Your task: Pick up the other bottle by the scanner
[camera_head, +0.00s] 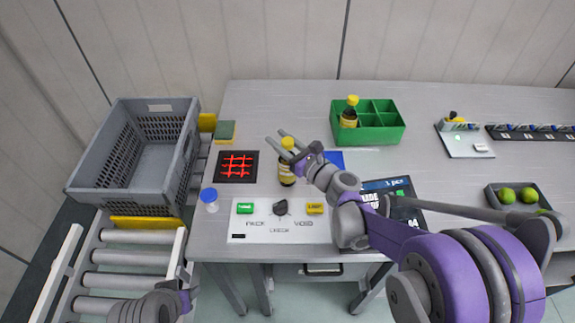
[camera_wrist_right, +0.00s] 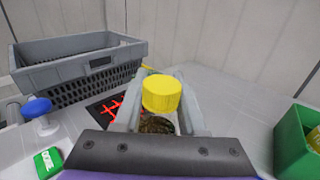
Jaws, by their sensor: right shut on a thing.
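A dark bottle with a yellow cap (camera_head: 287,172) stands upright just right of the scanner, a black square with glowing red lines (camera_head: 237,166). My right gripper (camera_head: 279,139) is shut on this bottle below its cap. In the right wrist view the yellow cap (camera_wrist_right: 161,93) sits between the two grey fingers, and most of the bottle's body is hidden. A second yellow-capped bottle (camera_head: 349,113) stands in a compartment of the green divided box (camera_head: 382,134). My left gripper (camera_head: 182,272) is partly seen at the lower left, away from the bottles; its jaws are unclear.
A grey crate (camera_head: 143,187) stands on the roller conveyor at left. A white panel with buttons (camera_head: 266,235) lies in front of the bottle. A blue-capped item (camera_head: 210,199) and a sponge (camera_head: 225,131) are near the scanner. A black tray with green fruit (camera_head: 490,196) is at right.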

